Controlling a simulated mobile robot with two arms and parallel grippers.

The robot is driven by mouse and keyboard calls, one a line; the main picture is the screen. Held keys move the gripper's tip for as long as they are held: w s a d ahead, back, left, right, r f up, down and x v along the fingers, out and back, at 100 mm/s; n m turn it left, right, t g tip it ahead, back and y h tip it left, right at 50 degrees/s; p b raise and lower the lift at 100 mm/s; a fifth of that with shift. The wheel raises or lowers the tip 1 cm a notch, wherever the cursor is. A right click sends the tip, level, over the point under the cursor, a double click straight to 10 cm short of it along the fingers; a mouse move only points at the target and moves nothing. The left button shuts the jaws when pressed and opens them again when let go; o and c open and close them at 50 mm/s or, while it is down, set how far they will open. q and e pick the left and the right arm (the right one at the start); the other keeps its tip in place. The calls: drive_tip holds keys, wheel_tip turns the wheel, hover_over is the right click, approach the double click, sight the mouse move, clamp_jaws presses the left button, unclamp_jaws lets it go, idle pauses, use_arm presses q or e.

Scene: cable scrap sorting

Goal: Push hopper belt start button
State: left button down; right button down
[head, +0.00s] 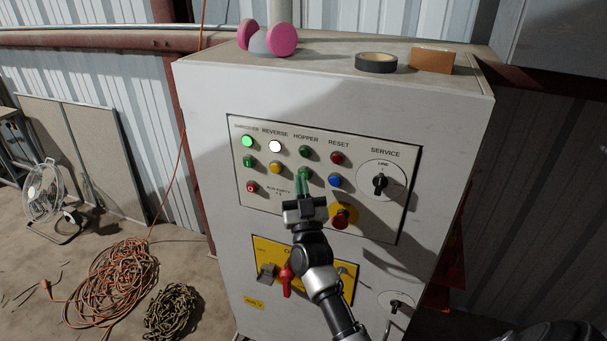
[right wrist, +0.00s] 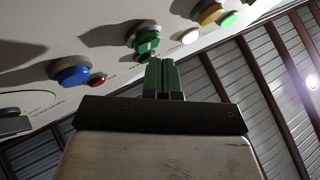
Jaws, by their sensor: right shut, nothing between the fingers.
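The grey control cabinet carries a button panel (head: 270,205). Under the HOPPER label are a dark green button (head: 306,152) and, below it, a second green button (head: 306,173). My right gripper (head: 301,182) is shut and empty, its green fingers pointing at the panel just below the lower green button. In the right wrist view its fingertips (right wrist: 161,64) are close to a green button (right wrist: 146,40); whether they touch it I cannot tell. My left gripper is not in view.
Nearby are a yellow button (head: 275,167), a blue button (head: 335,181), a red reset button (head: 337,158), a white lit button (head: 275,146) and a red emergency knob (head: 341,217). Tape (head: 376,63) lies on the cabinet. An orange cable coil (head: 115,283) lies on the floor.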

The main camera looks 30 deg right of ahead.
drive_tip(key=shift+s+a, duration=0.2)
drive_tip(key=shift+a, duration=0.05)
drive_tip(key=s+a+p, duration=0.1)
drive_tip(key=a, duration=0.1)
drive_tip(key=s+a+p, duration=0.1)
drive_tip(key=s+a, duration=0.1)
idle(0.5)
drive_tip(key=shift+f, duration=0.1)
idle(0.6)
